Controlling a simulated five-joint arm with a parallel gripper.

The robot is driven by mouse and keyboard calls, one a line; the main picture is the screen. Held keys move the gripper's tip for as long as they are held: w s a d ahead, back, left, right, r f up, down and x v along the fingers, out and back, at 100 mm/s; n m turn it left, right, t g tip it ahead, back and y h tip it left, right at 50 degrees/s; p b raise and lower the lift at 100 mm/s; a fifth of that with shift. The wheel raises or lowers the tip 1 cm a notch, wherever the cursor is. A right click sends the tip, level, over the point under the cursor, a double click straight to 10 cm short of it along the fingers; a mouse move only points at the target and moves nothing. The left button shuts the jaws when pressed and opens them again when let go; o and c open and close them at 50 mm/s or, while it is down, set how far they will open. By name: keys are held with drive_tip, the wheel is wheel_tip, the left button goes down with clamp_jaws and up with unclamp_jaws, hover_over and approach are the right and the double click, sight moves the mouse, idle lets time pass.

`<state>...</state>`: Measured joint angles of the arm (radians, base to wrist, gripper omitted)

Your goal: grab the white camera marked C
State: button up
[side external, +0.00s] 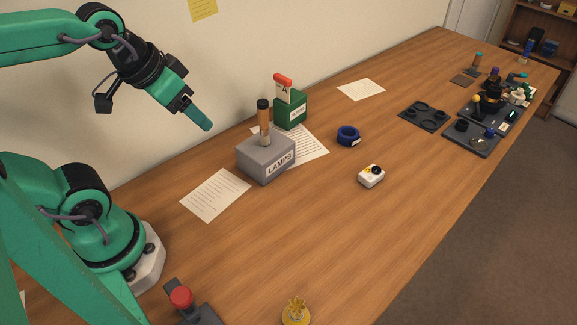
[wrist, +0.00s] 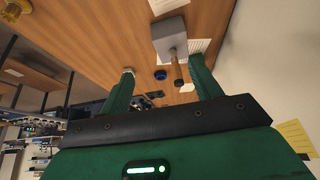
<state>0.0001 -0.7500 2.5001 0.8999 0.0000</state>
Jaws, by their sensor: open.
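The white camera (side external: 371,177) sits on the wooden table in the middle of the side view, a small white block with dark and yellow details on top. No letter C is readable on it. In the wrist view a small white thing (wrist: 128,70), probably this camera, shows just past the left fingertip, partly hidden. My gripper (side external: 206,124) is held high above the table, to the left of the camera and well apart from it. In the wrist view its two green fingers (wrist: 162,66) are spread apart with nothing between them.
A grey LAMPS box (side external: 262,162) with an upright handle stands left of the camera. A green box (side external: 291,108) with a card marked A is behind it. A blue ring (side external: 348,136) lies near the camera. Dark trays (side external: 424,115) lie farther right. Table around the camera is clear.

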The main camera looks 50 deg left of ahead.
drive_tip(key=shift+w, duration=0.1)
drive_tip(key=g, duration=0.6)
hover_over(369, 173)
drive_tip(key=shift+m, duration=0.4)
wheel_tip(369, 173, down, 16)
drive_tip(key=shift+d+r, duration=0.1)
drive_tip(key=shift+f, duration=1.35)
